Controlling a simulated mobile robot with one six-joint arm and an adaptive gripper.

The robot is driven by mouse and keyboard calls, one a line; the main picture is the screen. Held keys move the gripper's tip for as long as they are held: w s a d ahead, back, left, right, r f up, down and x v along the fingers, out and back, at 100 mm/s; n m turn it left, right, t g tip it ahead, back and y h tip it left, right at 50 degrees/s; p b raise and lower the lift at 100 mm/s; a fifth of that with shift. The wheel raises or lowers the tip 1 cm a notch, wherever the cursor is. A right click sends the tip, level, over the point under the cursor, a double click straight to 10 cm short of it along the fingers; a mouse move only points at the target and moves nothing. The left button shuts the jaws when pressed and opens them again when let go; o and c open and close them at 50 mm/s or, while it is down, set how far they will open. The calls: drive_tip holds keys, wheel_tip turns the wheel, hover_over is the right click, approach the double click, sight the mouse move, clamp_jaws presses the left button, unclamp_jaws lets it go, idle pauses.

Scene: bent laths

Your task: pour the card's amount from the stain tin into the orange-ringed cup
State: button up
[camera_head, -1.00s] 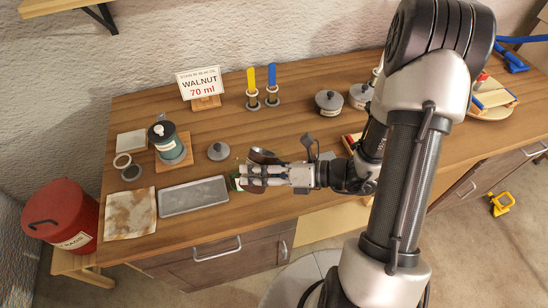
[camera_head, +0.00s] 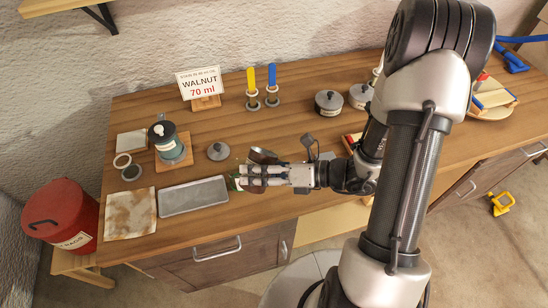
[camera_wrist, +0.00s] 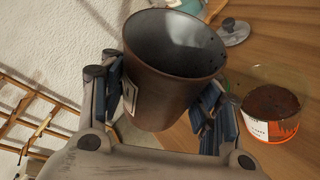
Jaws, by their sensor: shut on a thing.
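My gripper (camera_wrist: 160,105) is shut on a brown tin (camera_wrist: 165,90) with a white label. The tin is tilted and its open mouth shows a grey inside; the level of any liquid is hidden. In the head view my gripper (camera_head: 243,178) is above the bench's front part, and only the tin's dark rim (camera_head: 263,155) shows clearly. A container with a white and orange wrap (camera_wrist: 270,115) and dark brown contents stands beside the tin in the wrist view, apart from it. The card (camera_head: 199,83) reads WALNUT 70 ml.
A grey tray (camera_head: 193,196) and a stained cloth (camera_head: 130,213) lie left of my gripper. A teal pot (camera_head: 172,152) stands on a wooden board behind them. A grey lid (camera_head: 218,151) lies close behind my gripper. A red bin (camera_head: 62,215) stands at the left.

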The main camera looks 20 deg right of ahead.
sight(252, 189)
idle(0.3)
drive_tip(key=shift+s+a+f+n+h+b, duration=0.15)
drive_tip(key=shift+f+n+h+b, duration=0.15)
drive_tip(key=shift+f+n+b, duration=0.65)
drive_tip(key=shift+s+a+n+t+h+b, duration=0.25)
drive_tip(key=shift+s+a+t+h+b, duration=0.1)
drive_tip(key=shift+b, duration=0.3)
drive_tip(key=shift+r+p, duration=0.2)
drive_tip(key=shift+p, duration=1.7)
drive_tip(key=p, duration=0.1)
drive_tip(key=n+p, duration=0.1)
drive_tip(key=p, duration=0.1)
drive_tip(key=shift+s+a+f+t+h, duration=0.2)
drive_tip(key=shift+s+a+t+h, duration=0.1)
drive_tip(key=shift+t+h, duration=0.05)
drive_tip(key=shift+s+a+f+n+h+p, duration=0.15)
drive_tip(key=shift+f+n+p, duration=0.15)
drive_tip(key=shift+f+p, duration=0.2)
drive_tip(key=shift+s+a+f+n+h+p, duration=0.1)
drive_tip(key=shift+f+n+h+p, duration=0.05)
drive_tip(key=shift+f+n+p, duration=0.25)
drive_tip(key=shift+s+a+f+n+t+h+p, duration=0.2)
drive_tip(key=shift+f+n+t+h+p, duration=0.4)
drive_tip(key=shift+p, duration=0.5)
drive_tip(key=shift+r, duration=0.1)
